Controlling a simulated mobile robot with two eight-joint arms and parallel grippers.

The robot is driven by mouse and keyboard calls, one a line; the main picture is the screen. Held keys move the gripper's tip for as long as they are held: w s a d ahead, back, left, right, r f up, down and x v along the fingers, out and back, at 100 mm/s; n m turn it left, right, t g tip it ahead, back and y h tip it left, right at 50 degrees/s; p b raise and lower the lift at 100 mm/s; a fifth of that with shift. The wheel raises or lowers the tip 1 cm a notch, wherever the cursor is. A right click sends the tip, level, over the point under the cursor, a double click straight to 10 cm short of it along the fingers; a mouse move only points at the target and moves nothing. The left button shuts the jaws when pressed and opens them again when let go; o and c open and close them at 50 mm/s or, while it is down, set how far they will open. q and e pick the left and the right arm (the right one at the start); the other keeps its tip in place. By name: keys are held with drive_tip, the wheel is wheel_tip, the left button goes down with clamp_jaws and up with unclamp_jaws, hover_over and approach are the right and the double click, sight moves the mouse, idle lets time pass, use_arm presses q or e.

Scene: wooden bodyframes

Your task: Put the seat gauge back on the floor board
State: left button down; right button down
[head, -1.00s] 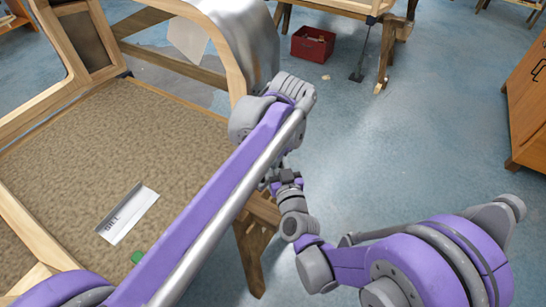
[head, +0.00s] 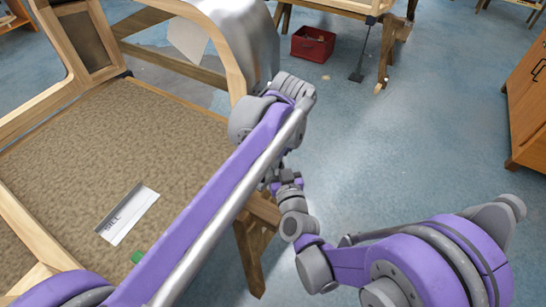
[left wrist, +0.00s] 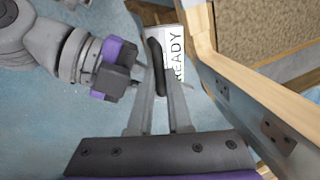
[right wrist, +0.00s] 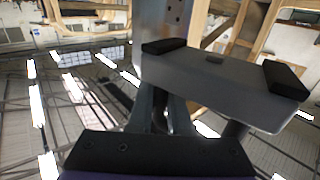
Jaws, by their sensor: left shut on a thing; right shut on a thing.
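The floor board (head: 130,120) is the speckled brown panel inside the wooden bodyframe at the left of the head view. My left gripper (left wrist: 166,82) is shut on a black bar, which I take for part of the seat gauge (left wrist: 154,55). In the right wrist view my right gripper (right wrist: 160,112) is shut at the near side of a grey plate with black end blocks, seemingly the same gauge (right wrist: 215,88). Both hands are close together, beside the frame and off the board. My left arm hides much of them in the head view.
A metal plate lettered SILL (head: 128,215) and a small green piece (head: 137,257) lie on the board. A white panel lettered READY (left wrist: 176,62) shows behind the black bar. Wooden frame rails (head: 30,230) edge the board. A red box (head: 312,43) stands on the open blue floor.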

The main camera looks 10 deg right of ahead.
idle(0.3)
drive_tip(key=c, duration=0.8)
unclamp_jaws()
drive_tip(key=shift+o, duration=0.2)
drive_tip(key=s+f+n+g+y, duration=0.2)
drive_tip(key=s+g+y, duration=0.15)
drive_tip(key=s, duration=0.85)
drive_tip(key=s+d+f+m+g+h, duration=0.3)
drive_tip(key=s+d+f+g+h, duration=0.1)
drive_tip(key=s+d+g, duration=0.5)
drive_tip(key=s+d+h, duration=0.1)
drive_tip(key=s, duration=0.1)
drive_tip(key=shift+s, duration=0.4)
